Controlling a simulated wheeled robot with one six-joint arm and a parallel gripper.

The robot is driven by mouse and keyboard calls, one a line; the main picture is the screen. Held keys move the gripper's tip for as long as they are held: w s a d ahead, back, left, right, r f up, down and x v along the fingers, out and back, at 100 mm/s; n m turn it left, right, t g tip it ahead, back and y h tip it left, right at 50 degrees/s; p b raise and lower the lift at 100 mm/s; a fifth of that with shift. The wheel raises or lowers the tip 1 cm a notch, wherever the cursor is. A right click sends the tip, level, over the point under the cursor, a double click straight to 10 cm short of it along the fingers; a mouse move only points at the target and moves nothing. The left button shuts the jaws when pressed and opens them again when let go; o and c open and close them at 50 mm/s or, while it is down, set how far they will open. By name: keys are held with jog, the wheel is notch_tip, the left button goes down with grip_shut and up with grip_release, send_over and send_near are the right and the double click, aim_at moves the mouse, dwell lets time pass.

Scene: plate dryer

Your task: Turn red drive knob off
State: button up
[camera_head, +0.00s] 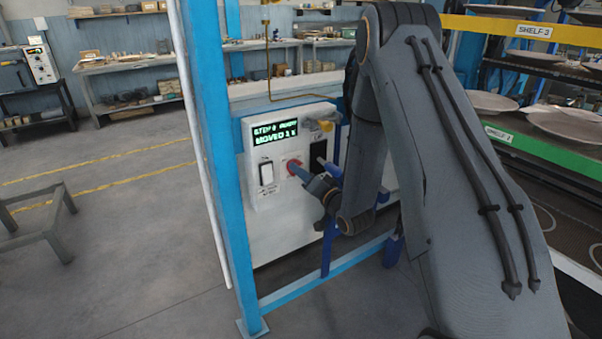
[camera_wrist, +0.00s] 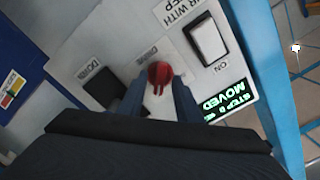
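The red drive knob (camera_wrist: 159,74) is on the white control panel (camera_head: 262,137), and it shows in the wrist view between my gripper's two blue fingers. My gripper (camera_wrist: 160,90) points at the panel with one finger on each side of the knob. Pale panel shows between the fingers and the knob's narrow red grip, so the fingers look open; contact at the tips is unclear. In the head view the red knob (camera_head: 291,168) is partly hidden by my gripper (camera_head: 303,173).
A white rocker switch (camera_wrist: 208,39) and a lit green display (camera_wrist: 226,101) are beside the knob. A dark panel element (camera_wrist: 103,88) lies on its other side. A blue frame post (camera_head: 218,150) stands left of the panel. Racks with plates (camera_head: 567,123) stand at right.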

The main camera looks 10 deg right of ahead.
grip_shut()
jog(key=shift+n, duration=0.3)
jog(key=n+b, duration=1)
jog(key=n, duration=0.7)
jog(key=shift+n, duration=0.3)
dwell(0.4)
